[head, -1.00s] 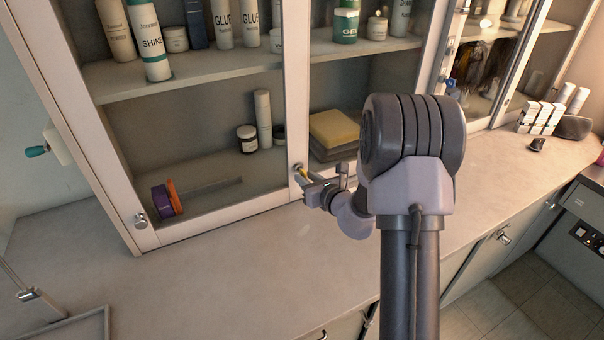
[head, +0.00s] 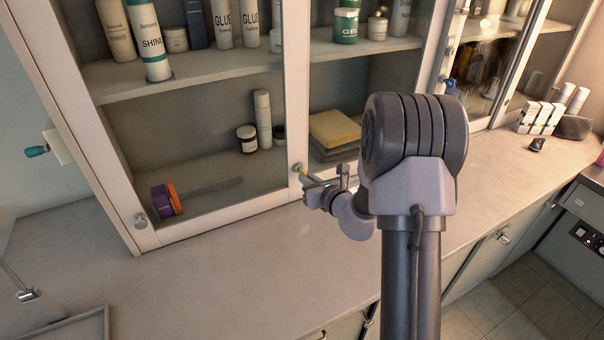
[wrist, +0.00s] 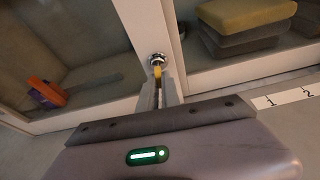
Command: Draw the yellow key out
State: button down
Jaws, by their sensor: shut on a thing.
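The yellow key (wrist: 157,73) shows in the wrist view between my gripper's fingertips and a round metal lock (wrist: 157,59) on the cabinet door frame. My gripper (wrist: 160,90) is shut on the key. The key's tip end is at the lock; I cannot tell how deep it sits. In the head view a small bit of the yellow key (head: 305,173) shows by the lock (head: 297,168), at the left of my gripper (head: 312,183). The fingers hide most of the key.
Another lock (head: 141,220) is on the left frame. A teal-handled key (head: 37,151) is at the cabinet's left side.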

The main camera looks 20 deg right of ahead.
jog(key=s+b, duration=0.1)
jog(key=s, duration=0.7)
jog(key=shift+b, duration=0.4)
jog(key=shift+s+d, duration=0.1)
